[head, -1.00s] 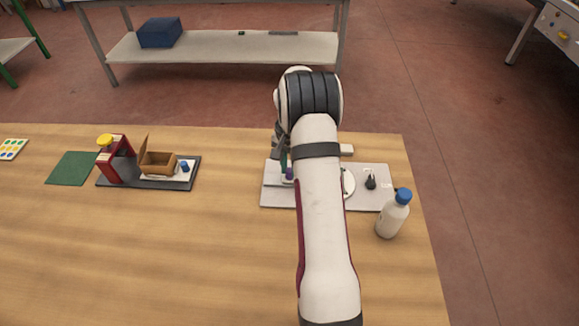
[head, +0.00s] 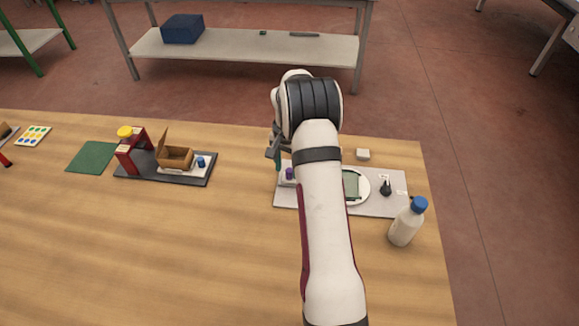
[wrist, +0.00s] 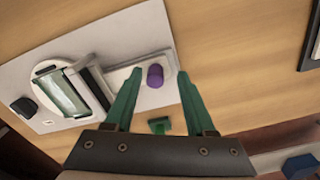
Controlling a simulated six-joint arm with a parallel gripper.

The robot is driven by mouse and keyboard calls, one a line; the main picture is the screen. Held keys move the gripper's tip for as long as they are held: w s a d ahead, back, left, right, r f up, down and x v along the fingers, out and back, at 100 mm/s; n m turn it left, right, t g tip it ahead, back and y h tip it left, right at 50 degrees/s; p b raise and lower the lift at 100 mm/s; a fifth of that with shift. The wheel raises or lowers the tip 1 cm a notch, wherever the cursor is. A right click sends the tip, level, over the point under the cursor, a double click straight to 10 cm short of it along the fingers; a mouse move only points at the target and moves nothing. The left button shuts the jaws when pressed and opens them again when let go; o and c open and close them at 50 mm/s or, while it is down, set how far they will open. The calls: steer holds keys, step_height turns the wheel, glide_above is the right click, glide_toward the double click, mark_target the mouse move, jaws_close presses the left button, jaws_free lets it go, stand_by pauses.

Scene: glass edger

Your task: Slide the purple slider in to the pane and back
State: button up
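The purple slider (wrist: 155,76) stands near the end of a pale rail in the wrist view, apart from the pane. In the head view the slider (head: 290,174) is at the left part of the light grey plate (head: 381,207). The greenish glass pane (wrist: 66,92) lies on a round white disc and also shows in the head view (head: 351,185), partly behind my arm. My gripper (wrist: 160,72) has its two green fingers spread, one on each side of the slider in the picture. Gaps show on both sides. In the head view my gripper (head: 274,153) is above and left of the slider.
A white bottle with a blue cap (head: 404,226) stands by the plate's right front corner. A black knob (head: 386,187) is on the plate. A white block (head: 362,154) lies behind it. A dark tray with a brown box (head: 175,158) is left. The front table is clear.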

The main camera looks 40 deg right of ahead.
step_height(320, 180, up, 16)
stand_by(0.5)
steer(key=shift+f, duration=0.1)
steer(key=s+a+r+n, duration=0.1)
steer(key=s+a+r, duration=0.2)
steer(key=a, duration=0.3)
steer(key=s+a+r+n, duration=0.2)
steer(key=s+a, duration=0.1)
steer(key=a, duration=0.3)
steer(key=s+a+f+n+y, duration=0.1)
steer(key=s+a+n, duration=0.1)
steer(key=s+a, duration=0.6)
steer(key=s+a+f+n, duration=0.2)
steer(key=s+a, duration=0.6)
steer(key=s, duration=0.7)
steer(key=shift+f+n+y, duration=0.2)
steer(key=shift+n+y, duration=0.2)
steer(key=shift+n, duration=0.1)
